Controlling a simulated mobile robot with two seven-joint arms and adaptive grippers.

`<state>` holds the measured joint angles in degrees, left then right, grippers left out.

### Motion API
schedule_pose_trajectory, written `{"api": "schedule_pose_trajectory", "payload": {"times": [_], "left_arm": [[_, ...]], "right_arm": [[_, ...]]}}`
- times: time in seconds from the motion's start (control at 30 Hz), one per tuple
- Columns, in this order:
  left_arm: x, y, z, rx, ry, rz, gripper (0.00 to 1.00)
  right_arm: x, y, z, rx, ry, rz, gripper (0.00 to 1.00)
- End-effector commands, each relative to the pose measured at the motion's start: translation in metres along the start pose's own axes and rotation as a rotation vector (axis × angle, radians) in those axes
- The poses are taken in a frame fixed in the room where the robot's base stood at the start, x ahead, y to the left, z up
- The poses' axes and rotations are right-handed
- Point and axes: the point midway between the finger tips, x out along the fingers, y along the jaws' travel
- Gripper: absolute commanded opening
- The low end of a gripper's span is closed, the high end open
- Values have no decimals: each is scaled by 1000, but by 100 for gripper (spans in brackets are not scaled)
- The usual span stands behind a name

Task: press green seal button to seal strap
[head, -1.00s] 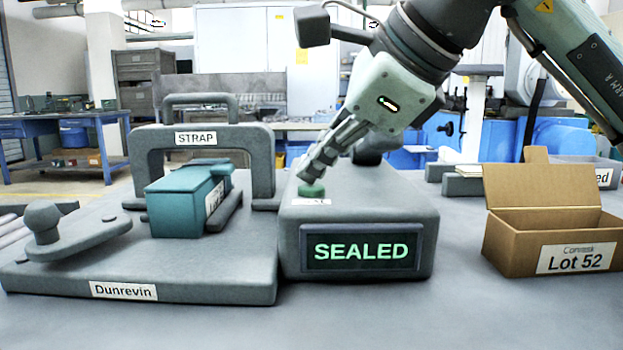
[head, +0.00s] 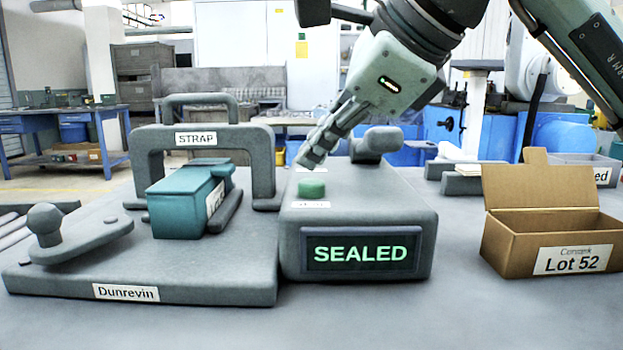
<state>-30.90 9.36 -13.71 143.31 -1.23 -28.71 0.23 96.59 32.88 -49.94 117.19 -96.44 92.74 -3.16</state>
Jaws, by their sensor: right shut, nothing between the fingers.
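The green seal button (head: 312,188) sits on top of the grey sealing unit (head: 380,205), near its left edge. The unit's front display (head: 360,252) reads "SEALED" in green letters. My right gripper (head: 308,160) is shut and empty, its fingertips just above and behind the button, apart from it. To the left, the grey strap frame (head: 262,160) labelled "STRAP" stands upright on a base plate (head: 210,288) marked "Dunrevin". A teal box (head: 178,210) lies in front of and partly under the frame. No strap can be made out. My left gripper is not in view.
An open cardboard box (head: 510,245) labelled "Lot 52" stands at the right. A lever with a ball knob (head: 45,220) is on the base plate's left. A grey bin (head: 590,172) is behind the box. The front of the table is clear.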

Motion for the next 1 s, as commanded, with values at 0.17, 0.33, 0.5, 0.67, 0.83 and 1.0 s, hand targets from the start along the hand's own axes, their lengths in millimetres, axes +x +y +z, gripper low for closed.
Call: {"api": "schedule_pose_trajectory", "payload": {"times": [0.17,0.33,0.5,0.67,0.83,1.0], "left_arm": [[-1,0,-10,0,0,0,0],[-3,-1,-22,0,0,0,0],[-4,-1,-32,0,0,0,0],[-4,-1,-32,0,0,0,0],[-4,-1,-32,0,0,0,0],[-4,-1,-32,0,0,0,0]], "right_arm": [[-10,-8,8,-1,-1,-1,0],[-23,-17,17,-1,-1,-2,0],[-34,-24,24,0,-1,-1,0],[-35,-25,26,-1,0,0,0],[-35,-25,25,-1,0,0,0],[-34,-25,25,0,0,0,0]]}}
